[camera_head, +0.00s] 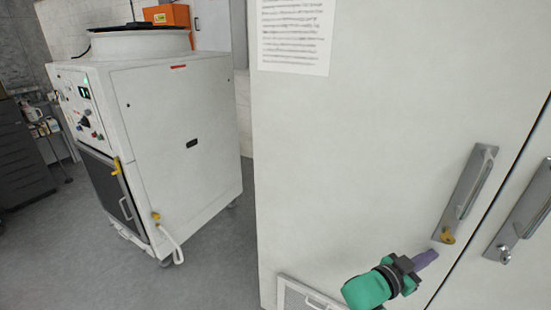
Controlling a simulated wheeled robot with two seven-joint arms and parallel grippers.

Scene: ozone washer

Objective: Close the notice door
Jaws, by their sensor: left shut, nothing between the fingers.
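The notice door (370,130) is a large pale grey panel filling the right half of the head view. A printed notice sheet (296,36) is fixed near its top left. A metal handle (467,190) with a brass-coloured lock (447,237) is on its right side. My left gripper (428,257), teal and dark grey with purple fingers, is shut and empty in front of the lower right of the door, just below and left of the lock. I cannot tell whether it touches the door. My right gripper is not in view.
A second panel with its own handle (524,222) is at the right, past a dark gap. A white wheeled machine (180,150) stands at the left. A small framed grille (300,297) is low on the door. Grey floor (215,270) lies clear between them.

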